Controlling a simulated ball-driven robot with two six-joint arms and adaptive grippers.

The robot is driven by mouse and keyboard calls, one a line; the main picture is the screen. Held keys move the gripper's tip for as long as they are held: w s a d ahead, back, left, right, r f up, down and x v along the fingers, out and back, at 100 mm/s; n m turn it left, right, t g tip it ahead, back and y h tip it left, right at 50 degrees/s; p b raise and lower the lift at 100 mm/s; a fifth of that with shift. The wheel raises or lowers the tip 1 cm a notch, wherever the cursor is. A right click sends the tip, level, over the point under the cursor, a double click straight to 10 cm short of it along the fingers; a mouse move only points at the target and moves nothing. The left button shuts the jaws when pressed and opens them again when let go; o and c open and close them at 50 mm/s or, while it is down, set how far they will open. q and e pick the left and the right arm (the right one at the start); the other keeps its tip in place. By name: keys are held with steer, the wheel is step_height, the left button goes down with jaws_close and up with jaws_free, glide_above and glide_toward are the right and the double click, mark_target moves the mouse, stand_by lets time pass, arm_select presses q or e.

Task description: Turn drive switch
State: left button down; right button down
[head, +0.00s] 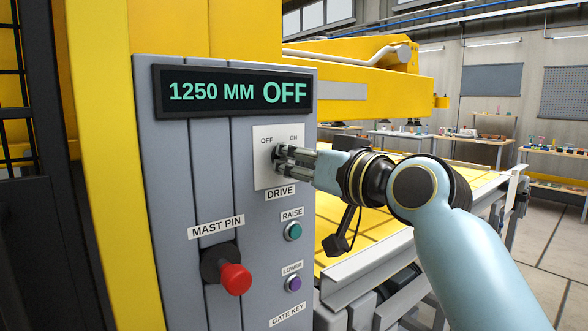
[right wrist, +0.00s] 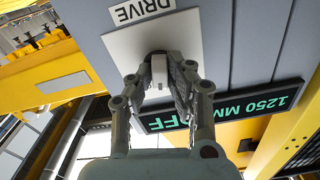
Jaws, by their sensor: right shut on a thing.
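The drive switch sits on a light plate (head: 266,172) marked OFF and ON, above the DRIVE label (head: 281,193) on the grey control panel (head: 170,160). My right gripper (head: 281,154) is at the plate, its fingers closed around the switch knob, which they mostly hide in the head view. In the right wrist view the pale knob (right wrist: 158,70) shows between the two fingers of the right gripper (right wrist: 160,75). The display (head: 235,92) reads "1250 MM OFF". My left gripper is not in view.
Below the switch are a green RAISE button (head: 293,231) and a purple LOWER button (head: 294,284). A red MAST PIN knob (head: 235,278) sticks out at the lower left. A yellow arm (head: 370,80) of the machine stands behind. A yellow slatted bed (head: 345,235) with a metal rail lies right of the panel.

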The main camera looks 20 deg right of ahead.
steer(key=n+b, duration=0.2)
steer(key=n, duration=0.3)
steer(key=shift+f+n, duration=0.1)
steer(key=shift+n, duration=0.2)
steer(key=n+b, duration=0.3)
steer(key=n, duration=0.2)
steer(key=shift+d+n, duration=0.1)
steer(key=shift+n, duration=0.3)
steer(key=c, duration=1.3)
jaws_free()
steer(key=shift+s, duration=0.1)
steer(key=v, duration=0.7)
steer(key=shift+s, duration=0.1)
